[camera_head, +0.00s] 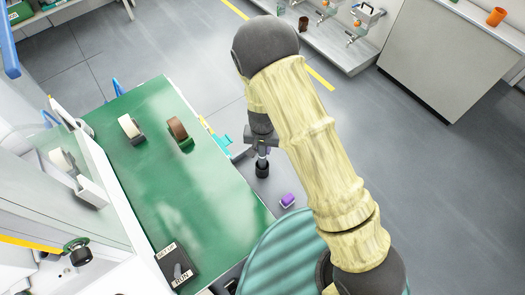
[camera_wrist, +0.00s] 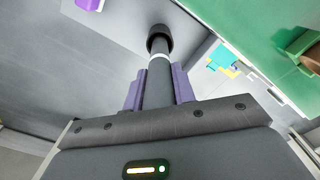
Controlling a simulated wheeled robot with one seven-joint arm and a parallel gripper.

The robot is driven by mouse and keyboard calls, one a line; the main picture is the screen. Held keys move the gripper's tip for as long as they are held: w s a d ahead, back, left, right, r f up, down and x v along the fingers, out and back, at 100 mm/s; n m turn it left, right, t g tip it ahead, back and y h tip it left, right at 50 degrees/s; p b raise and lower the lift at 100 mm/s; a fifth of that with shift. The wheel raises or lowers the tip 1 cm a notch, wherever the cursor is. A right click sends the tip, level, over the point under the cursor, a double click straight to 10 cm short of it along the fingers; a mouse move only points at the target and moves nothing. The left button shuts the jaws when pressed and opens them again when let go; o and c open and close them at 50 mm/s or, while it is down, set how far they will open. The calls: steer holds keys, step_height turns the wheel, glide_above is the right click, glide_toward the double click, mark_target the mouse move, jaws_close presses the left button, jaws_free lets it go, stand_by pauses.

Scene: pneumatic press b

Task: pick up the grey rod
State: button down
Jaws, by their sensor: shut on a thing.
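The grey rod (camera_wrist: 158,82) is dark, with a light band and a wider black end cap. It stands between the two purple fingers of my gripper (camera_wrist: 157,92), which are shut on it. In the head view the rod (camera_head: 262,168) points down from my gripper (camera_head: 262,150), just off the right edge of the green table. The part of the rod inside the gripper is hidden. In the head view my arm covers the floor to the right of it.
A purple block (camera_head: 287,200) lies right of the table. A grey cabinet (camera_head: 445,60) stands far right. Open floor lies between.

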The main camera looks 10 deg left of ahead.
step_height(320, 180, up, 8)
steer(key=shift+f+b, duration=0.1)
steer(key=shift+b, duration=0.35)
stand_by(0.3)
step_height(320, 180, up, 11)
steer(key=p, duration=0.9)
steer(key=shift+p, duration=0.4)
steer(key=shift+d, duration=0.1)
stand_by(0.5)
